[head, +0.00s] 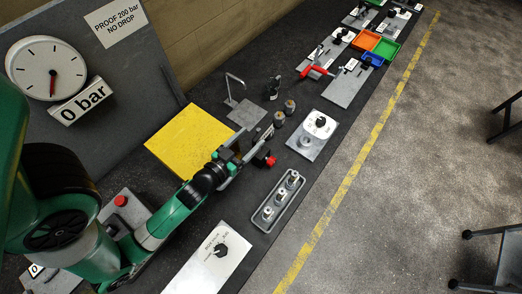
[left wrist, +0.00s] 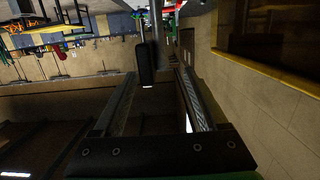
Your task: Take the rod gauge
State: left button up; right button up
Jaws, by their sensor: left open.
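My left gripper (head: 262,150) is open above the bench, to the right of the yellow plate. In the left wrist view its two fingers (left wrist: 157,76) stand apart. A dark cylindrical piece (left wrist: 146,63) with a grey rod (left wrist: 156,22) shows just beyond and between the fingertips; I see no grip on it. In the head view a thin bent metal rod (head: 235,78) stands on a grey base plate (head: 247,113) behind the gripper. I cannot tell for certain which of these is the rod gauge. My right gripper is not in view.
A yellow plate (head: 188,138) lies left of the gripper. A red knob (head: 269,160) sits close by the fingertips. A grey tray (head: 266,221) with several metal fittings is in front. A plate with a white-topped part (head: 318,121) lies right. A pressure dial (head: 46,68) stands back left.

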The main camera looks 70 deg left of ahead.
aim_at(261, 130)
pick_arm(q)
jog(key=x, duration=0.4)
jog(key=shift+w+d+r+p, duration=0.1)
jog(key=shift+w+r+p, duration=0.15)
jog(key=shift+w+p, duration=0.2)
jog(key=shift+w+a+f, duration=0.2)
jog(key=shift+w, duration=0.1)
grip_shut()
dwell(0.7)
jog(key=shift+d+r, duration=0.1)
jog(key=shift+r, duration=0.1)
